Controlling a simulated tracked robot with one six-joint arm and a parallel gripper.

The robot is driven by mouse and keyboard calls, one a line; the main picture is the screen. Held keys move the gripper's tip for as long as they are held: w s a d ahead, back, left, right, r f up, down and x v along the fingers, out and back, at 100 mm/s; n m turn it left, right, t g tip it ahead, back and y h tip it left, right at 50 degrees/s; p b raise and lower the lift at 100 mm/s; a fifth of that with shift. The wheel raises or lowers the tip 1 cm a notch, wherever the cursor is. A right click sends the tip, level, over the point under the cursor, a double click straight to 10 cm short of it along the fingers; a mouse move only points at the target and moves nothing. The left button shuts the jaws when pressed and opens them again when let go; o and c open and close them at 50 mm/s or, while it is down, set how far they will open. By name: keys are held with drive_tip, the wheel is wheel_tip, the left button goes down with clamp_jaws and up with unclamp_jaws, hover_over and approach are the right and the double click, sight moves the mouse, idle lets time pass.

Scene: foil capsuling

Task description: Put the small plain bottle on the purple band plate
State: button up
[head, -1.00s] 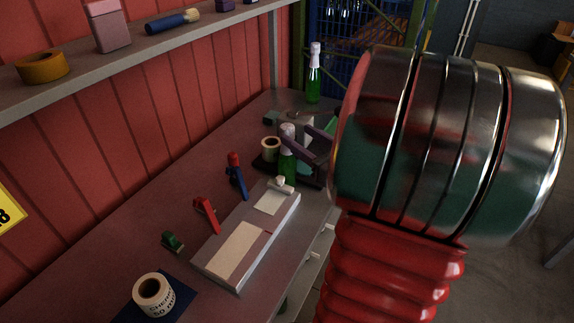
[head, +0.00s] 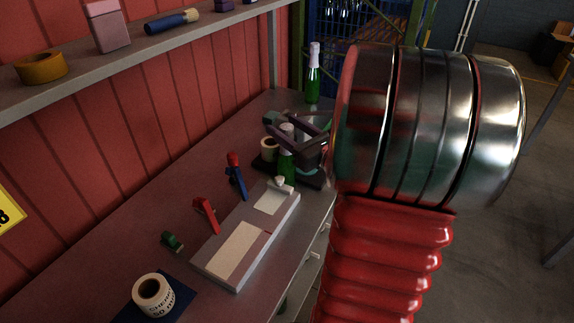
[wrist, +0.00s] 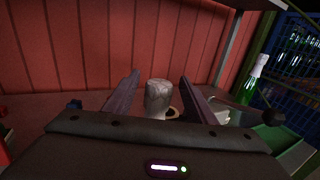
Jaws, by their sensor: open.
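A small green bottle (head: 287,168) with a pale grey top stands upright near the bench's right edge. In the wrist view its top (wrist: 158,98) rises between my gripper's fingers; its lower body is hidden. My gripper (head: 275,130) has two dark fingers and is open around the top, with a visible gap on each side; the fingers also show in the wrist view (wrist: 159,80). A dark plate (head: 261,166) lies under or beside the bottle; I cannot tell which. I cannot make out a purple band on any plate.
A taller green bottle (head: 313,85) stands at the back. A pale tape roll (head: 268,146) is just behind the small bottle. A white box (head: 207,265), red and blue tools, and a label roll (head: 150,290) on a blue mat are nearer. The left bench strip is mostly clear.

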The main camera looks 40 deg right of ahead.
drive_tip(key=shift+w, duration=1.95)
drive_tip(key=shift+c, duration=0.2)
clamp_jaws()
